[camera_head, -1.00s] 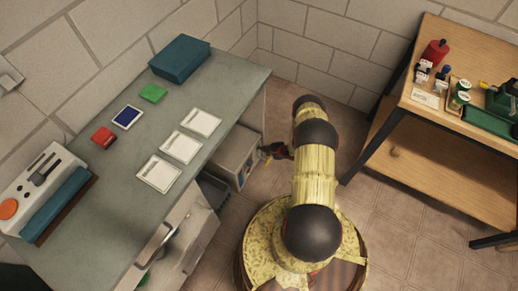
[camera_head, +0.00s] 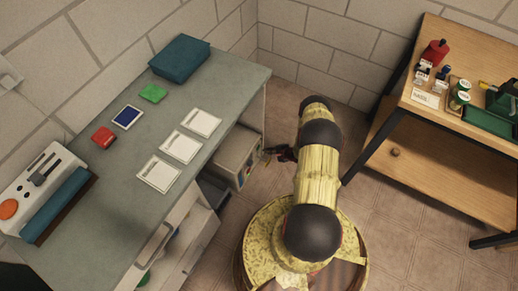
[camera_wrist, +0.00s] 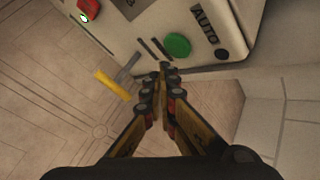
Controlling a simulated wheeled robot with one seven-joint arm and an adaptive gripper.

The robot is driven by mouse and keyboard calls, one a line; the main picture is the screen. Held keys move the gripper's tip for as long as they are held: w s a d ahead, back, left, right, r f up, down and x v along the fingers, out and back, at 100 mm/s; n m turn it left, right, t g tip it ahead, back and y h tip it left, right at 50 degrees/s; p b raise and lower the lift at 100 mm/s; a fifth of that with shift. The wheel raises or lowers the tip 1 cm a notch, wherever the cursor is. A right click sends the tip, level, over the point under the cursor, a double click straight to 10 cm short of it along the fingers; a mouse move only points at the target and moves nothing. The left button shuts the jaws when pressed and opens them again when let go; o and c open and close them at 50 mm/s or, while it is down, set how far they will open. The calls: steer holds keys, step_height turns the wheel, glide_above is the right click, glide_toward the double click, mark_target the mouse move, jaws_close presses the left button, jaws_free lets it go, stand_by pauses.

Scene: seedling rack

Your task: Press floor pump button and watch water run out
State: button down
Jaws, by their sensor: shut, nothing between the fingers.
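The floor pump unit (camera_head: 242,152) is a pale box on the floor beside the grey desk's end. In the wrist view its pale face (camera_wrist: 147,15) carries a round green button (camera_wrist: 177,45), a label reading AUTO, a small black round part (camera_wrist: 222,54) and a red part (camera_wrist: 88,9). My gripper (camera_wrist: 163,70) is shut and empty, its tips just below the green button in the picture. I cannot tell whether they touch the face. In the head view my gripper (camera_head: 279,153) is small, right of the box. No running water shows.
A yellow-ended lever (camera_wrist: 113,85) sticks out left of my fingers in the wrist view. The grey desk (camera_head: 215,90) stands left, with cards and a teal box (camera_head: 180,58). A wooden rack (camera_head: 440,170) with bottles stands right. Tiled floor lies between.

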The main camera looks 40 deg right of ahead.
steer(key=shift+s+d, duration=0.25)
steer(key=shift+s, duration=0.35)
steer(key=shift+s+d, duration=0.25)
steer(key=shift+s, duration=0.35)
steer(key=shift+s+d, duration=0.25)
steer(key=shift+s, duration=0.35)
